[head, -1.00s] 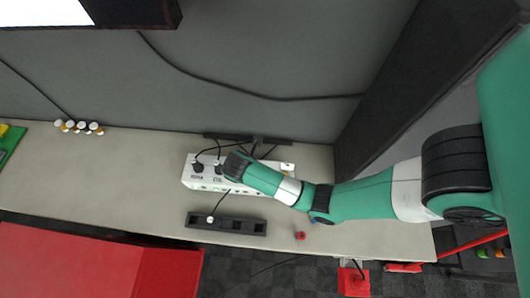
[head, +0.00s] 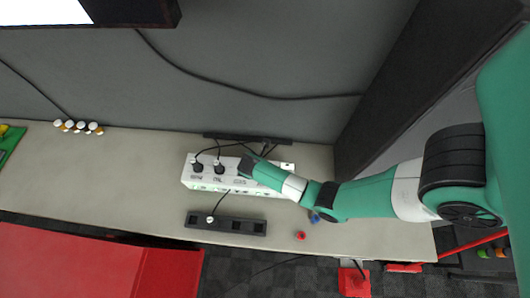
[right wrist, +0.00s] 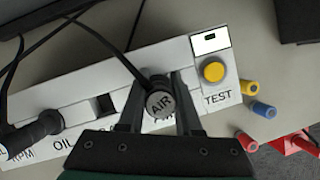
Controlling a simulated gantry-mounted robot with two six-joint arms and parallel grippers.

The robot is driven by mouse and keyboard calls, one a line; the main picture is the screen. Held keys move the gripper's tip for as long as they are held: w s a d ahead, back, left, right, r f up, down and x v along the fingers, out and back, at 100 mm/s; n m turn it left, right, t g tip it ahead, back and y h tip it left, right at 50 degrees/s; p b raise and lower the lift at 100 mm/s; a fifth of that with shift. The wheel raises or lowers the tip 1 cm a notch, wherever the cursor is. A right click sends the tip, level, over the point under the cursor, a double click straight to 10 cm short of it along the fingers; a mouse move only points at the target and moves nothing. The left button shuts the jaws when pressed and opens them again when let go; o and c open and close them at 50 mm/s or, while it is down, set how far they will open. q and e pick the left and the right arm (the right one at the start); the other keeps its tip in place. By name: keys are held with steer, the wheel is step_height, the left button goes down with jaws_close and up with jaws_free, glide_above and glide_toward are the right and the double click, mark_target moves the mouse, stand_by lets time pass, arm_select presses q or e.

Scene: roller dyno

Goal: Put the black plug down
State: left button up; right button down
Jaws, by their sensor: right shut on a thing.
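My right gripper (right wrist: 158,100) is shut on a black plug with a grey cap marked AIR (right wrist: 160,103), its cable running up and back. In the head view the right gripper (head: 247,167) is over the right half of the white socket box (head: 188,182). The box also shows in the right wrist view (right wrist: 85,92). The fingers hide the plug's lower end, so I cannot tell whether it sits in a socket. Two other black plugs stand on the box, one at the left (head: 197,168) and one beside it (head: 218,168). My left gripper is not in view.
A dark strip (head: 245,226) with a white-capped plug (head: 210,219) lies in front of the box. A yellow button (right wrist: 214,71) is on the box's right end. Yellow, blue (right wrist: 263,110) and red cylinders lie to its right.

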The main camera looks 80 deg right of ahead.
steer(key=shift+f, duration=0.35)
steer(key=c, duration=0.6)
jaws_free()
steer(key=shift+r, duration=0.2)
steer(key=p+v, duration=0.2)
steer(key=v, duration=1)
steer(key=shift+r, duration=0.2)
